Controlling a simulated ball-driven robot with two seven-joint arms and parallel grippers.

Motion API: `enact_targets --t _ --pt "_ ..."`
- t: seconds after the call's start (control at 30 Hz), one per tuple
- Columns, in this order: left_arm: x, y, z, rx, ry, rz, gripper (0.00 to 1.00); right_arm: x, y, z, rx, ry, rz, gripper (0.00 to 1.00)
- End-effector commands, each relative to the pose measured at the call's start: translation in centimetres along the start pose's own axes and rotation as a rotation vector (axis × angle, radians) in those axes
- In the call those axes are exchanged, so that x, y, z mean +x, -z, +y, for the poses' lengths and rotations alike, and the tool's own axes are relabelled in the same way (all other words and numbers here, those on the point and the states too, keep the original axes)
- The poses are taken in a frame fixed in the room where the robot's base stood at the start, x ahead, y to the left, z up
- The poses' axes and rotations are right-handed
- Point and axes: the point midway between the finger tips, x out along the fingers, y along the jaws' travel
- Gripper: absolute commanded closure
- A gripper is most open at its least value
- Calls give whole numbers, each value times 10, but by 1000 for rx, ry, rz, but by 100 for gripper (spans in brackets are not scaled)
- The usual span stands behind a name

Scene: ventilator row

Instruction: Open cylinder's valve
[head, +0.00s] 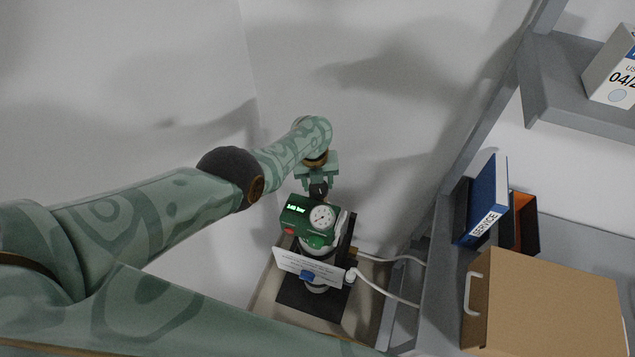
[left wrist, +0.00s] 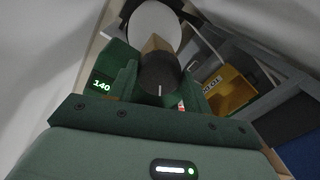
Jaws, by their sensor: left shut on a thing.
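The head carries a lit green display, which reads 140 in the left wrist view (left wrist: 102,86), and a round white gauge (head: 322,217). A black valve knob (head: 319,193) sits at the head's far end; in the left wrist view the knob (left wrist: 161,76) shows a white mark. My left gripper (head: 318,184) is shut on this knob, reaching in from behind the head. A white printed card (head: 308,267) hides part of the cylinder. My right gripper is out of view.
White hoses (head: 386,289) run from the cylinder's right side toward the grey shelving. A cardboard box (head: 545,305), a blue SERVICE binder (head: 487,205) and an orange item (head: 526,222) stand on the right. White walls close in behind and left of the cylinder.

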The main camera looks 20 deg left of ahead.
Motion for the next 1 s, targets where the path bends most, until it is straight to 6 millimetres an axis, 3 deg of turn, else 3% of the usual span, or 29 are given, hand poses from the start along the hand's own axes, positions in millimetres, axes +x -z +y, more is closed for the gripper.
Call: enact_targets --t 0.33,0.87,0.9,0.97,1.0 --pt "1 1 -1 139 0 13 74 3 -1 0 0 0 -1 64" --pt "1 1 0 163 0 15 74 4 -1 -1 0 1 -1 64" --pt "1 1 0 163 0 15 45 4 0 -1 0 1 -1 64" --pt "1 1 0 163 0 15 29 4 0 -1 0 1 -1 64" --pt "1 1 0 163 0 14 29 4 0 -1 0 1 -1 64"
